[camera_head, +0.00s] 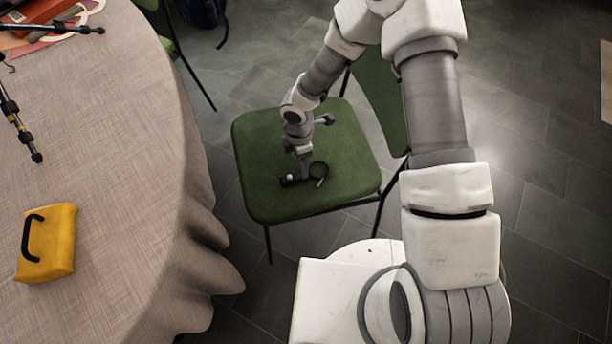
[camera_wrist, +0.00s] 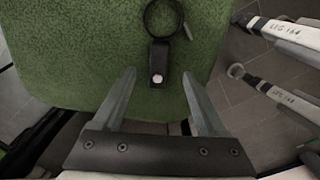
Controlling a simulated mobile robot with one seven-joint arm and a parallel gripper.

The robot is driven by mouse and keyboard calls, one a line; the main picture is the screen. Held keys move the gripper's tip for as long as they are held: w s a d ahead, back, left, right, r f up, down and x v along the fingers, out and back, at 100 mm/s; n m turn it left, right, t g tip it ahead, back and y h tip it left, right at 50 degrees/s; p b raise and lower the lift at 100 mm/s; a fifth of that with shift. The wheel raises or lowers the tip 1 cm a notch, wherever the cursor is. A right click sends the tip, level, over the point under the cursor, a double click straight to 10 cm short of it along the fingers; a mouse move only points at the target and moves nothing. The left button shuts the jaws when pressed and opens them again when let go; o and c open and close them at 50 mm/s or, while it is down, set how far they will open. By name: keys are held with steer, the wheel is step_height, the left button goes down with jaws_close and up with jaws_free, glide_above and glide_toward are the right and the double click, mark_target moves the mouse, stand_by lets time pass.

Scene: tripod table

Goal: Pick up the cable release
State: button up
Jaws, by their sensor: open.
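The cable release (camera_head: 319,170) lies on the green chair seat. It is a small black body with a thin black loop. In the wrist view the cable release (camera_wrist: 159,62) has its loop at the top and a pale round button on the body's near end. My gripper (camera_head: 304,176) points down at the seat beside it in the head view. In the wrist view my gripper (camera_wrist: 158,74) is open, and the body appears between the fingertips with a gap on each side. I cannot tell the fingertips' exact height above the seat. The gripper partly hides the release in the head view.
The green chair (camera_head: 262,138) has its backrest at the right, near my arm. A cloth-covered round table (camera_head: 110,130) stands at the left, with a yellow case (camera_head: 52,255) and black tripod parts (camera_head: 18,125). Two pale labelled bars (camera_wrist: 285,35) show at the wrist view's right.

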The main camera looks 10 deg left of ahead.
mark_target(299, 174)
step_height(299, 174, down, 7)
steer(key=shift+a+b, duration=0.1)
steer(key=shift+b, duration=1.15)
jaws_close()
